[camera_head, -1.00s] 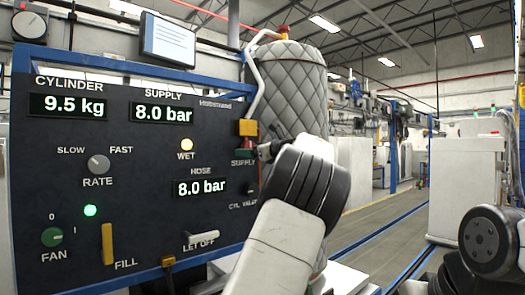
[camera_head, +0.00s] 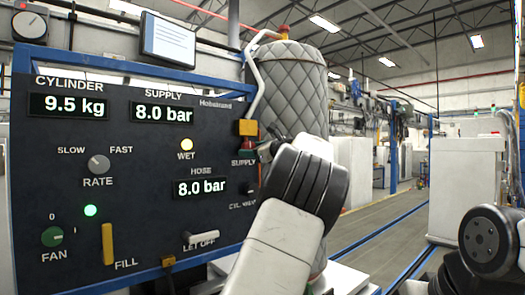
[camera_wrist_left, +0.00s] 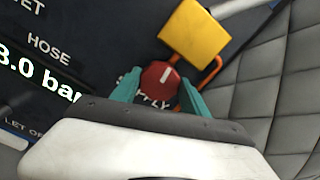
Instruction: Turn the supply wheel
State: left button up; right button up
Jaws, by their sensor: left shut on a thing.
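The supply wheel (camera_wrist_left: 152,82) is a red knob with a white line on it, below a yellow block in the left wrist view. The teal fingers of my left gripper (camera_wrist_left: 160,90) lie on either side of it, shut on it. In the head view my left gripper (camera_head: 262,153) is at the right edge of the panel, by the SUPPLY label, and my wrist hides much of it. The supply display (camera_head: 163,113) reads 8.0 bar. My right gripper is not in view; part of my right arm shows at the lower right.
The dark panel (camera_head: 135,165) carries a hose display (camera_head: 200,187) at 8.0 bar, a rate knob (camera_head: 98,164), a fan knob (camera_head: 52,236), a yellow fill handle (camera_head: 107,243) and a let off lever (camera_head: 200,238). A quilted grey tank (camera_head: 290,90) stands behind my left wrist.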

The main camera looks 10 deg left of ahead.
pick_arm(q)
jog(key=shift+n, duration=8.1)
jog(key=shift+f, duration=0.1)
jog(key=o, duration=1.3)
jog(key=shift+o, duration=0.4)
jog(key=shift+r, duration=0.25)
